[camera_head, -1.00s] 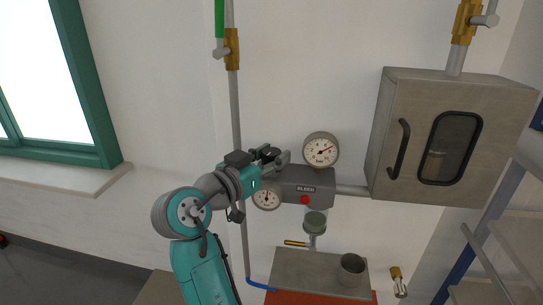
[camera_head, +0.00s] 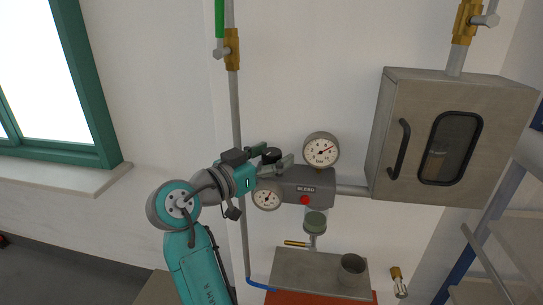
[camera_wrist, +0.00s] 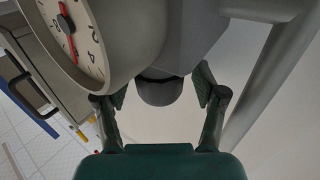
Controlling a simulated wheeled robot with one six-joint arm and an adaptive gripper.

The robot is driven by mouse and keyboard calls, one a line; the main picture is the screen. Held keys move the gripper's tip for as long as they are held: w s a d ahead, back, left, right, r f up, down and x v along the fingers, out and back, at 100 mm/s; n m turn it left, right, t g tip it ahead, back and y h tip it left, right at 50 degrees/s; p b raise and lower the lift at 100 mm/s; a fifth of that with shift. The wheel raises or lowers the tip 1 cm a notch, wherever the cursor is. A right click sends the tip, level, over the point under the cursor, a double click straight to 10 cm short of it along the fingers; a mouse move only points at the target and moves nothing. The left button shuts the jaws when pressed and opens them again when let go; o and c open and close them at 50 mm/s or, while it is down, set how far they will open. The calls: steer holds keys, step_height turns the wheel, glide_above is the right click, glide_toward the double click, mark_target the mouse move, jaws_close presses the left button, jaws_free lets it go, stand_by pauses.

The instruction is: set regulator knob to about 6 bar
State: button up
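The regulator knob is a dark round cap (camera_head: 271,155) on top of the grey regulator body (camera_head: 308,181). It also shows in the wrist view (camera_wrist: 160,90). My gripper (camera_head: 270,154) is open around the knob, one finger on each side. In the wrist view (camera_wrist: 160,98) a gap shows between the knob and each finger. The large round bar gauge (camera_head: 321,151) stands right of the knob. Its needle points to the upper right; the exact value is too small to read. A gauge dial with a red needle (camera_wrist: 70,30) fills the wrist view's upper left.
A smaller gauge (camera_head: 267,195) sits below my gripper. A red button (camera_head: 304,200) is on the regulator body beneath a "BLEED" label. A vertical pipe (camera_head: 237,110) runs close behind the gripper. A grey cabinet (camera_head: 399,105) with a window stands to the right.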

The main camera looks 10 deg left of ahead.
steer(key=v, duration=1.2)
stand_by(0.4)
